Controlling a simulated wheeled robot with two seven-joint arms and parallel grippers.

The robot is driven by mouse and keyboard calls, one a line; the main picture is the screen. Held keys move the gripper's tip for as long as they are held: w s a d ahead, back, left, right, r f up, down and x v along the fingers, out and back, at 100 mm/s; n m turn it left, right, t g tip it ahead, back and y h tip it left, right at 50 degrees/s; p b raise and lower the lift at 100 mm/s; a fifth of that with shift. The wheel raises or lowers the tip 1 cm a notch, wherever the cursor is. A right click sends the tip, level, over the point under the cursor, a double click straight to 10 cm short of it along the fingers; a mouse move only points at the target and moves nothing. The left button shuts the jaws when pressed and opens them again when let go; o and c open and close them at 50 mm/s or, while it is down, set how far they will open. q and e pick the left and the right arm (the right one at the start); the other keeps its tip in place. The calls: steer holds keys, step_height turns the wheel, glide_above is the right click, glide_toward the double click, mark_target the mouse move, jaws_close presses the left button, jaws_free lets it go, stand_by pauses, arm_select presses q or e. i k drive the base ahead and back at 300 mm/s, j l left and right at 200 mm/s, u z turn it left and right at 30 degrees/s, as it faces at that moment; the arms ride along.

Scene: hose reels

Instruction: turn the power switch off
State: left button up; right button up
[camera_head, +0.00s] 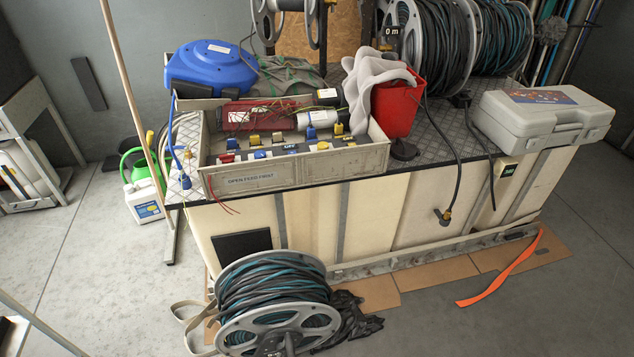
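No part in view is plainly marked as a power switch. A small pale box with a dark face (507,170) is fixed to the front of the bench at the right, below the grey case; its markings are too small to read. An open tray labelled "OPEN FEED FIRST" (292,175) sits on the bench's left end. It holds several blue and yellow handles (311,132), wires, a red block (250,115) and white cylinders. I cannot tell whether any of these is the switch. Neither of my grippers is in view.
A hose reel (272,305) stands on the floor before the bench. On the bench are a blue reel (211,68), a red bucket (399,100) with a grey cloth and a grey case (542,115). An orange strap (505,275) lies on the floor. The front right floor is clear.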

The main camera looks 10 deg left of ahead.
mark_target(229, 157)
steer(key=i+l+u, duration=0.25)
steer(key=u, duration=0.15)
steer(key=i+l+u, duration=0.35)
steer(key=i+l, duration=0.05)
steer(key=i, duration=0.05)
